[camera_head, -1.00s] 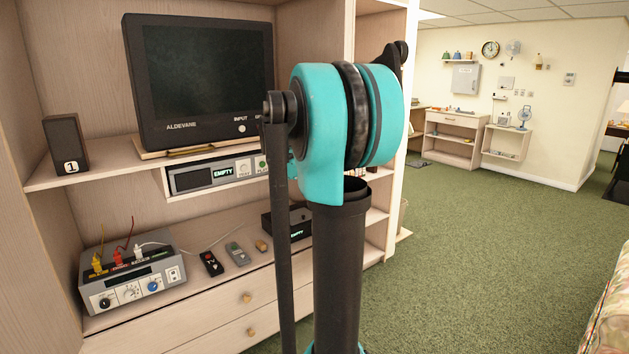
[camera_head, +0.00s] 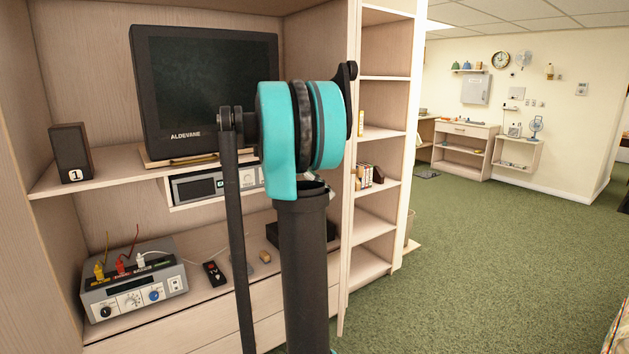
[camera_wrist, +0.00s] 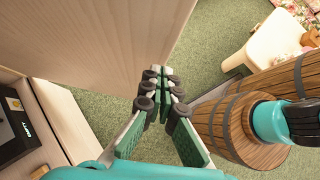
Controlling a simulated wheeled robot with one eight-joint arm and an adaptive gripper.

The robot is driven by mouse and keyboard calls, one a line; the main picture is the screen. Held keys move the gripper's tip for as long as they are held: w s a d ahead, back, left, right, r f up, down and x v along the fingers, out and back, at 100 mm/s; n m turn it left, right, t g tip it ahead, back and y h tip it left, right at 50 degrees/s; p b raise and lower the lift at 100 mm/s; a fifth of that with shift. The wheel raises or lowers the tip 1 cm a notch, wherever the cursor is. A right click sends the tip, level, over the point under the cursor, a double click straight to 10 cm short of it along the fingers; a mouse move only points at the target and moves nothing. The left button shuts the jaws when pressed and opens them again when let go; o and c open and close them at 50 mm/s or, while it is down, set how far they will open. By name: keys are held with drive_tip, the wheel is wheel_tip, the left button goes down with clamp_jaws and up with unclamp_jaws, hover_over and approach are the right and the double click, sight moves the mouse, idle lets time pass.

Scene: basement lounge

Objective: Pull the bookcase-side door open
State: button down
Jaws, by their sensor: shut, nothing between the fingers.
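The bookcase-side door (camera_head: 351,200) looks like a pale wood panel, seen nearly edge-on in the head view between the TV cabinet and the bookcase (camera_head: 384,140). In the wrist view a broad pale wood panel (camera_wrist: 90,45), probably this door, fills the upper left. My gripper (camera_wrist: 160,78) is shut and empty, its fingertips at the panel's lower right edge in that picture. I cannot tell whether they touch it. No handle shows on the panel.
The cabinet holds a TV (camera_head: 205,85), a speaker (camera_head: 70,152) and a grey power unit (camera_head: 134,283). Green carpet (camera_head: 480,250) lies open to the right. The wrist view shows a wooden barrel (camera_wrist: 225,125) and a cream stool (camera_wrist: 270,50) at right.

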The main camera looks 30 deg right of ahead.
sight(344, 193)
drive_tip(key=shift+s+d+f, duration=0.1)
drive_tip(key=shift+s+d, duration=0.6)
drive_tip(key=shift+d, duration=0.2)
drive_tip(key=shift+s+d+f, duration=0.1)
drive_tip(key=shift+s+d, duration=0.6)
drive_tip(key=shift+d, duration=0.15)
drive_tip(key=shift+s+d, duration=0.2)
drive_tip(key=shift+d, duration=0.05)
drive_tip(key=s+d+n+t+h, duration=0.15)
drive_tip(key=s+d, duration=0.35)
drive_tip(key=d, duration=0.5)
drive_tip(key=s+d+n+t, duration=0.15)
drive_tip(key=s+d, duration=0.35)
drive_tip(key=d, duration=0.5)
drive_tip(key=s+d+n, duration=0.2)
drive_tip(key=s+d, duration=0.3)
drive_tip(key=d, duration=0.6)
drive_tip(key=w+d+n+t, duration=0.1)
drive_tip(key=w+d, duration=0.2)
drive_tip(key=d, duration=3)
drive_tip(key=shift+d+t, duration=0.3)
drive_tip(key=shift+d, duration=0.05)
drive_tip(key=shift+h, duration=0.25)
